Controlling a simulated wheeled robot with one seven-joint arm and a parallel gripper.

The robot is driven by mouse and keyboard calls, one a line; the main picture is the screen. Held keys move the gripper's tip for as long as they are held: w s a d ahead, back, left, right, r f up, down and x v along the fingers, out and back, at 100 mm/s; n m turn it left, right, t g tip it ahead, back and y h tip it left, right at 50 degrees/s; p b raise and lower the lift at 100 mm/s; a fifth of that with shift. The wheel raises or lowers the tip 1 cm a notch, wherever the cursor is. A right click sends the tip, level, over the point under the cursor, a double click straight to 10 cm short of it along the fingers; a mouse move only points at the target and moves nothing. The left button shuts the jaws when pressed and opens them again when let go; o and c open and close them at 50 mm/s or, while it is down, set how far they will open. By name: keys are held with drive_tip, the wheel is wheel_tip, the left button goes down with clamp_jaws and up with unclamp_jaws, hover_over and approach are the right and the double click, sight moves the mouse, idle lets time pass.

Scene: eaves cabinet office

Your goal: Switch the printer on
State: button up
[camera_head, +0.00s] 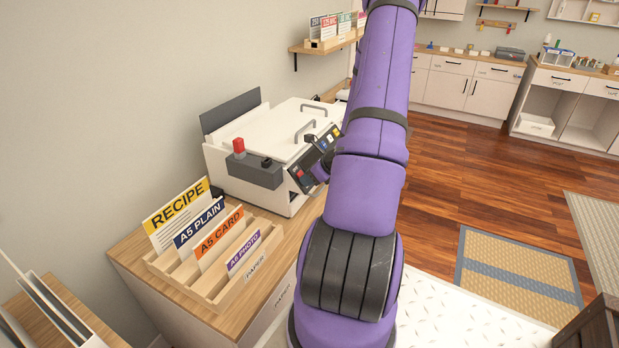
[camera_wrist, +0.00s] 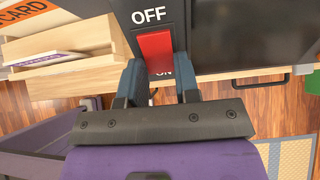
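The printer (camera_head: 262,150) is a white and grey machine on a wooden cabinet, with a dark control panel (camera_head: 327,142) on its front. In the wrist view a red rocker switch (camera_wrist: 155,52) sits on a black plate, with OFF lettered above it and ON below, partly cut off. I cannot tell which half is pressed in. My gripper (camera_wrist: 158,80) has its two dark fingers apart with nothing between them. The fingertips are close in front of the switch, at its lower end, one to each side. Contact cannot be told. In the head view my arm hides most of the gripper.
A wooden paper rack (camera_head: 218,285) with labelled dividers stands on the cabinet in front of the printer. A red button (camera_head: 239,146) sits on the printer's grey side box. A wall shelf (camera_head: 325,43) hangs behind. Open wooden floor (camera_head: 480,180) lies to the right.

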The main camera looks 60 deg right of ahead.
drive_tip(key=shift+f+t, duration=0.1)
drive_tip(key=shift+t, duration=0.4)
drive_tip(key=shift+c, duration=0.2)
drive_tip(key=o, duration=0.9)
drive_tip(key=shift+s, duration=0.1)
drive_tip(key=v, duration=1)
drive_tip(key=shift+s+d+r, duration=0.1)
drive_tip(key=shift+s+r, duration=0.15)
